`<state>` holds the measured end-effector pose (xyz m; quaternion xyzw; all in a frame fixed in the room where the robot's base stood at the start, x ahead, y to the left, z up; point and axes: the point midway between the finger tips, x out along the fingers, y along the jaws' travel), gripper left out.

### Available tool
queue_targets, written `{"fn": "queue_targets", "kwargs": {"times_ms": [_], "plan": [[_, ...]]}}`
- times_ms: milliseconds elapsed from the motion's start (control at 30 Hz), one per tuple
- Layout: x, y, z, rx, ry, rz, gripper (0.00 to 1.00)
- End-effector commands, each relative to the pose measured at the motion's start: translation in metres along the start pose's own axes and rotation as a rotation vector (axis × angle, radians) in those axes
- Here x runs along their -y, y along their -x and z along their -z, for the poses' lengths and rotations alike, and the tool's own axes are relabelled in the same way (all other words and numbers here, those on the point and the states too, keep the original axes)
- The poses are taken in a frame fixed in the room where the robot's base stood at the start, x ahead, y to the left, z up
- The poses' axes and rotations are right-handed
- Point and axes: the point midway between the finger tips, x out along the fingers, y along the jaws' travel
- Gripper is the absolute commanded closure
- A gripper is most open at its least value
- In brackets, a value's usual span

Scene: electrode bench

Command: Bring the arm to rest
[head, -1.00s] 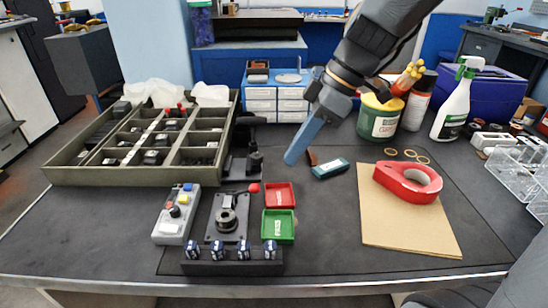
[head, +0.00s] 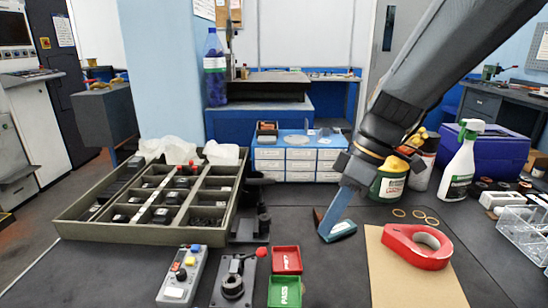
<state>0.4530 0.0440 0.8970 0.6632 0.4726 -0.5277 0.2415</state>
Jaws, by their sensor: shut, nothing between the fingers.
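My gripper (head: 328,232) shows in the head view with its blue fingers shut and nothing held. It points down over the dark mat, right of the middle of the bench.
The divided tray (head: 78,232) stands at left. The control box (head: 182,275), a lever fixture (head: 233,286), a red bin (head: 286,261) and a green bin (head: 284,292) are in front. Red tape (head: 420,246) lies on cardboard (head: 385,283). A spray bottle (head: 461,168) stands right.

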Motion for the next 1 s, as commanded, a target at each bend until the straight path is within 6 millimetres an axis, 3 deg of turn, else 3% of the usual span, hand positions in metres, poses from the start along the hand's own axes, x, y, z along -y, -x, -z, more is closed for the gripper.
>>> {"fn": "queue_targets", "kwargs": {"times_ms": [500, 700, 1000], "plan": [[0.045, 0.001, -0.067, 0.212, -0.864, -0.251, 1.0], [0.052, 0.002, -0.077, 0.205, -1.034, -0.326, 1.0], [0.053, 0.0, -0.079, 0.199, -1.076, -0.343, 1.0]]}}
